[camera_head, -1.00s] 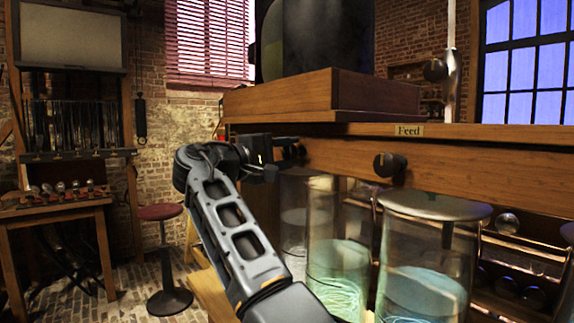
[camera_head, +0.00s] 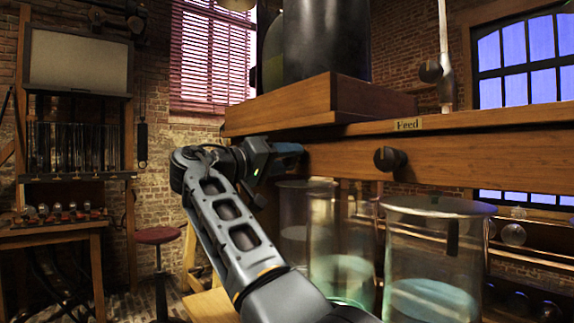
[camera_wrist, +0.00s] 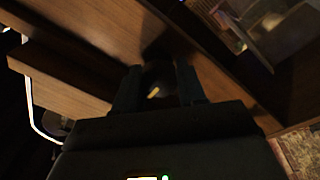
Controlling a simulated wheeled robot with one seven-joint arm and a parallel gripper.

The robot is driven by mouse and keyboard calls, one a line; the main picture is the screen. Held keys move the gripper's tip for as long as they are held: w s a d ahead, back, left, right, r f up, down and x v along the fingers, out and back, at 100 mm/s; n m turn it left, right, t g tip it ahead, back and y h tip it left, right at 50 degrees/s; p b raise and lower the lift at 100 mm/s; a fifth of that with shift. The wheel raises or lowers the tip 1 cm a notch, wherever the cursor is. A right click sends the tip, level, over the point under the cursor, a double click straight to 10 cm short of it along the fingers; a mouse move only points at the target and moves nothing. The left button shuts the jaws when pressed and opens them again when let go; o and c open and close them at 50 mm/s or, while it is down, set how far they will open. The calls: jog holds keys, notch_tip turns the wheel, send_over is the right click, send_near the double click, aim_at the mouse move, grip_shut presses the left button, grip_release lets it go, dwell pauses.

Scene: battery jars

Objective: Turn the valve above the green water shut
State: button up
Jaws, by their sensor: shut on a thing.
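My gripper (camera_wrist: 157,88) is shut on a dark valve knob (camera_wrist: 158,75) with a pale mark, at the face of a wooden beam. In the head view my gripper (camera_head: 299,150) reaches the beam from the left and hides this knob. The jar with green water (camera_head: 342,278) stands below and to the right of my gripper; its lower part is partly behind my arm. Another black valve knob (camera_head: 390,159) sticks out of the beam farther right, untouched, above the gap by the right jar. The angle of the held knob is hard to tell.
A jar with paler blue-green water (camera_head: 432,298) stands at the right, and another jar (camera_head: 293,238) at the left of the green one. The wooden beam (camera_head: 450,165) carries a "Feed" label (camera_head: 408,125). A red stool (camera_head: 157,235) stands at the left.

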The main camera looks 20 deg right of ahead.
jog(key=shift+f+m, duration=0.1)
jog(key=shift+m, duration=0.3)
jog(key=o, duration=1)
jog(key=shift+o, duration=0.2)
jog(key=v, duration=0.7)
jog(key=shift+a+b, duration=0.35)
jog(key=shift+a, duration=0.05)
jog(key=shift+s, duration=0.1)
